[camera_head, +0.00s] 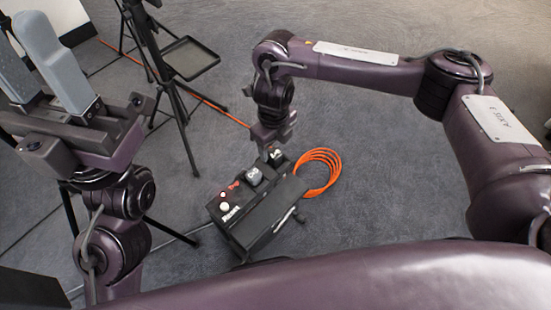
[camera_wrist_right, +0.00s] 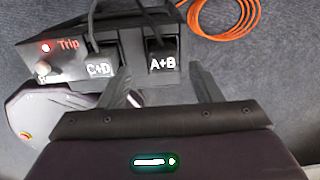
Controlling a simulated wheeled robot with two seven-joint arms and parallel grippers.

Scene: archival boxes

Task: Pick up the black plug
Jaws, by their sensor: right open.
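The black plug, marked A+B, sits on the dark box (camera_head: 240,228) at its upper right end in the head view (camera_head: 276,156). In the wrist view the black plug (camera_wrist_right: 163,60) shows near the top middle, with a cable rising from it. My right gripper (camera_head: 268,147) is at that end of the box. Its fingers are open (camera_wrist_right: 163,82), one to each side of the A+B label, and nothing is held. Contact cannot be told. My left gripper (camera_head: 38,60) is open and empty at the upper left, well away from the box.
A second plug marked C+D (camera_wrist_right: 99,68) sits beside the black plug; it looks grey in the head view (camera_head: 254,176). A red Trip light (camera_wrist_right: 46,47) and pale knob are farther along. An orange cable coil (camera_head: 322,172) lies on the floor. A black tripod (camera_head: 172,85) stands behind.

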